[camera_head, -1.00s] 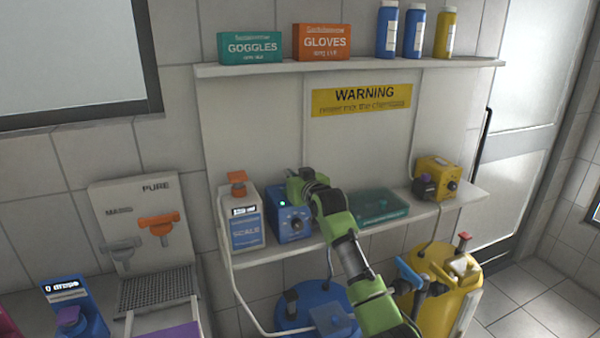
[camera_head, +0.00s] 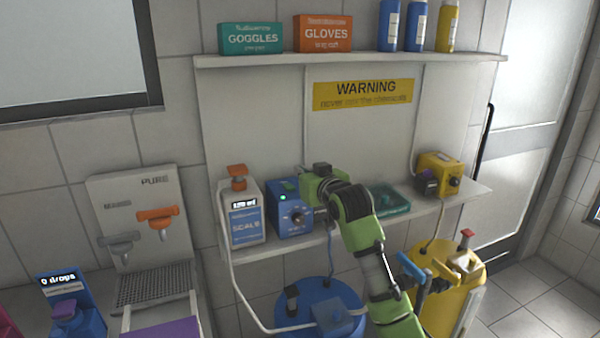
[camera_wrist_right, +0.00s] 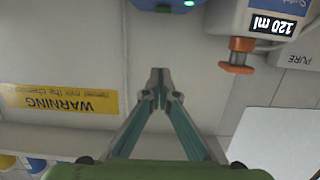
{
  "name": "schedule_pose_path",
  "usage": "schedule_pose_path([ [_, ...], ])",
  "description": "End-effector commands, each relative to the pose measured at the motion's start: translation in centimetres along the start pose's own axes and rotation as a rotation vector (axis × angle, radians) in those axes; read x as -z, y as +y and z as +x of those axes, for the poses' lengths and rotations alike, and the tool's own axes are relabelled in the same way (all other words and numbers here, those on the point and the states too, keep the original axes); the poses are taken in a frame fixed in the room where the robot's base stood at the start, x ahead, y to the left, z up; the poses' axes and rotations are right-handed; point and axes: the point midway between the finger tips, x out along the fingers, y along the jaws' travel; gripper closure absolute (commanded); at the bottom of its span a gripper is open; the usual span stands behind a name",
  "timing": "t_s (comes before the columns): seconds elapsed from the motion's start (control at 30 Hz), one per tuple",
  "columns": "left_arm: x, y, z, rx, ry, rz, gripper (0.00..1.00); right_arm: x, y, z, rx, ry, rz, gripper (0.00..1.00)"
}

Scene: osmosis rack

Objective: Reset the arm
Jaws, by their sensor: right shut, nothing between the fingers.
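My right arm, green with dark joints, reaches up from the lower right in the head view. My right gripper (camera_head: 308,175) is in front of the back panel, just above the blue control box (camera_head: 290,215), and is partly hidden by its own wrist. In the right wrist view the gripper's two fingers (camera_wrist_right: 160,78) meet at the tips, shut with nothing between them. My left gripper does not show.
A white dispenser labelled SCALE (camera_head: 243,218) stands left of the blue box; a teal tray (camera_head: 390,200) and yellow box (camera_head: 438,175) stand to the right. A yellow WARNING sign (camera_head: 363,94) hangs above. Blue (camera_head: 318,300) and yellow barrels (camera_head: 455,290) stand below the shelf (camera_head: 465,192).

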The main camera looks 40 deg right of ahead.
Motion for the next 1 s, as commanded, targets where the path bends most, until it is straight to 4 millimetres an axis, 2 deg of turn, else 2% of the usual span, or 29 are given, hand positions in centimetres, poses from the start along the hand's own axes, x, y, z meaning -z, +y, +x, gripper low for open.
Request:
schedule_pose_path([
  [0.27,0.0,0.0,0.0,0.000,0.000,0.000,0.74,-0.1,-0.1,0.0,0.001,-0.002,-0.001,1.00],
  [0.37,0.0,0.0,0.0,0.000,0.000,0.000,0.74,-1.7,-0.8,-0.2,0.008,-0.029,-0.014,1.00],
  [0.47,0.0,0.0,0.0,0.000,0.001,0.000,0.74,-5.9,-2.5,-1.2,0.026,-0.102,-0.047,1.00],
  [0.57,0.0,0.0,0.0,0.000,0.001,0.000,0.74,-12.2,-4.9,-3.3,0.055,-0.214,-0.095,1.00],
  [0.6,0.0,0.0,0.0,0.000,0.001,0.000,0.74,-14.9,-5.9,-4.5,0.068,-0.265,-0.117,1.00],
  [0.67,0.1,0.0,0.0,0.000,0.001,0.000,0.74,-18.8,-7.3,-6.6,0.089,-0.340,-0.146,1.00],
  [0.7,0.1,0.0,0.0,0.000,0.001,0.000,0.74,-21.3,-8.1,-8.2,0.102,-0.390,-0.166,1.00],
  [0.77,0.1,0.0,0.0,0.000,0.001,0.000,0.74,-24.9,-9.3,-10.9,0.124,-0.465,-0.191,1.00],
  [0.8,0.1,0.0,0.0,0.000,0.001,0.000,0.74,-27.2,-10.0,-12.8,0.138,-0.516,-0.207,1.00],
  [0.9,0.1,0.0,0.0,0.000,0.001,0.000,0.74,-32.3,-11.6,-18.1,0.174,-0.640,-0.240,1.00],
  [1.0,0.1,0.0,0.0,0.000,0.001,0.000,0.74,-36.0,-12.7,-23.0,0.204,-0.746,-0.264,1.00],
])
